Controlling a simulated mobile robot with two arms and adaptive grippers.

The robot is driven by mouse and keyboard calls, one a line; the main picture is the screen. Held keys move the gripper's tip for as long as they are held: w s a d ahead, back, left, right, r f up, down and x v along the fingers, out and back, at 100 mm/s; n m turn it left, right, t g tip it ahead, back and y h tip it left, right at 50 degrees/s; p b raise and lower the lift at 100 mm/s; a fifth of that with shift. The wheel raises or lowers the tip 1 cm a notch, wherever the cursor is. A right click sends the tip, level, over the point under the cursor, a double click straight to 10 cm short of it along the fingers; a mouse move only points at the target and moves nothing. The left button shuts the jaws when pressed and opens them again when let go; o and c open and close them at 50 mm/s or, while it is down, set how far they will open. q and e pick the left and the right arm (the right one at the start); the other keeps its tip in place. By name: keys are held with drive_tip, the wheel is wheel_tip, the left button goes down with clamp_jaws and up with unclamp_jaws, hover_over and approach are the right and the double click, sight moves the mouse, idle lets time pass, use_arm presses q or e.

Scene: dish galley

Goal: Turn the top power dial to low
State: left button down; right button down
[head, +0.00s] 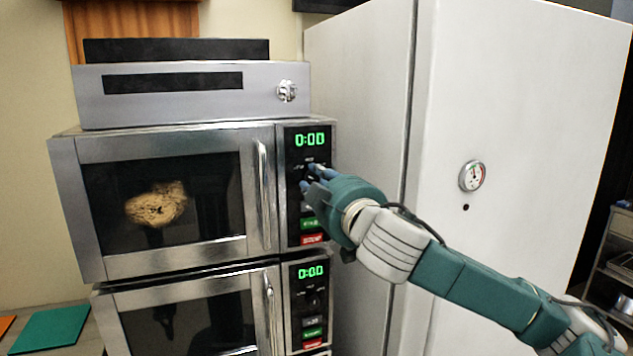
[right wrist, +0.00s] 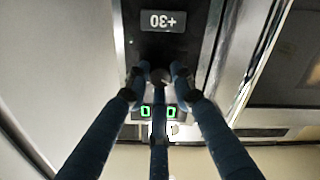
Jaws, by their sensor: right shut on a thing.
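The upper microwave (head: 92,262) has a black control panel (head: 290,215) with a green 0:00 display, a green button and a red button. My right gripper (head: 310,177) reaches this panel just below the display. Its fingers are closed around the dark top power dial (right wrist: 160,76), which shows between the fingertips in the right wrist view. The fingers mostly hide the dial in the head view, and its setting cannot be read. My left gripper is not in view.
A lower microwave (head: 108,318) with a similar panel stands beneath. A steel box (head: 190,104) with a knob sits on top. A green board (head: 50,328) lies at lower left.

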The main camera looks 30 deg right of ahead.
drive_tip(key=shift+a+f, duration=0.1)
drive_tip(key=shift+f, duration=0.3)
drive_tip(key=c, duration=1.5)
unclamp_jaws()
drive_tip(key=shift+o, duration=0.2)
drive_tip(key=shift+r, duration=0.15)
drive_tip(key=shift+r, duration=0.1)
drive_tip(key=shift+r, duration=0.3)
wheel_tip(320, 180, up, 9)
drive_tip(key=shift+r, duration=0.1)
